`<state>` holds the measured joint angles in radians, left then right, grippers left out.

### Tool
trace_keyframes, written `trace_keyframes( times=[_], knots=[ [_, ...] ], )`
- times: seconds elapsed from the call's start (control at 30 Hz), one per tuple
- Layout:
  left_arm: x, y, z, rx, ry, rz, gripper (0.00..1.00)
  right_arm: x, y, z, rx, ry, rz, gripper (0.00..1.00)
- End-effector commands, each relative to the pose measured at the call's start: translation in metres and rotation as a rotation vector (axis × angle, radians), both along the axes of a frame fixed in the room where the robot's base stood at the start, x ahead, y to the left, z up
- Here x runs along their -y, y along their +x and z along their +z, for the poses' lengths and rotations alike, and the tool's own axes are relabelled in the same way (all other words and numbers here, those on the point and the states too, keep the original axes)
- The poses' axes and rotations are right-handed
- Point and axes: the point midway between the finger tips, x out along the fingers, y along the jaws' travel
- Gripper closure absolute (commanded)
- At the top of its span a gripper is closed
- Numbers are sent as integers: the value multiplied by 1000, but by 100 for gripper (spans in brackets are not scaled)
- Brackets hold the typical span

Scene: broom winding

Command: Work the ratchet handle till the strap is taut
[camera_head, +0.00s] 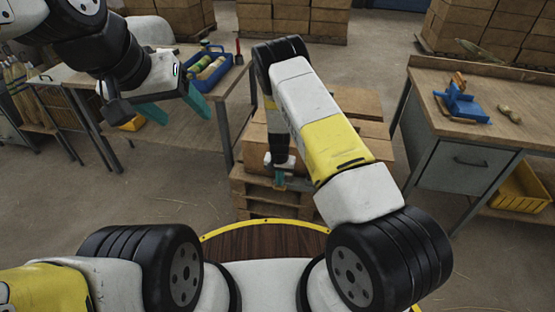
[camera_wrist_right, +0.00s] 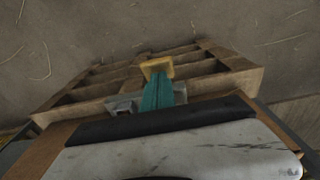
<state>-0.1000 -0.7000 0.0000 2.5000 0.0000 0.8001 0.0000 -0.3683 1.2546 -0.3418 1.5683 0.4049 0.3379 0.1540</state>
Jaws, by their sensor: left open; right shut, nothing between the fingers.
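My right gripper (camera_head: 280,174) points down in front of the boxes on the pallet, beyond my right forearm. In the right wrist view its teal fingers (camera_wrist_right: 160,92) are together with nothing between them. A yellow piece (camera_wrist_right: 157,67), likely the ratchet handle, shows just past the fingertips; I cannot tell whether they touch. A grey metal part (camera_wrist_right: 124,103), likely the ratchet body, sits left of the fingers and is partly hidden. I cannot make out the strap. My left gripper (camera_head: 176,106) is open and empty, raised at the upper left.
The wooden pallet (camera_head: 262,206) bears cardboard boxes (camera_head: 356,101), partly hidden by my right arm. A left table (camera_head: 160,115) holds a blue tray (camera_head: 219,77). A right workbench (camera_head: 480,128) holds a blue vise-like tool (camera_head: 460,103). Open floor lies between these.

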Motion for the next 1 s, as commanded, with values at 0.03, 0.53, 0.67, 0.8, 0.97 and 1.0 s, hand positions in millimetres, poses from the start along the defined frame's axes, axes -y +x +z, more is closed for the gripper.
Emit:
trace_keyframes(
  times=[0.03,0.53,0.67,0.8,0.97,1.0],
  knots=[
    [0,0,0,0,0,0,33,0,-1,-1,-1,0,0,100],
    [0,0,0,0,0,0,33,-4,-12,-13,-3,1,0,100],
    [0,0,0,0,0,0,33,-5,-18,-20,-2,0,1,100],
    [0,0,0,0,0,0,33,-7,-26,-33,-3,0,0,100],
    [0,0,0,0,0,0,33,-9,-32,-47,-3,0,1,100],
    [0,0,0,0,0,0,33,-9,-33,-51,-3,0,1,100]
  ],
)
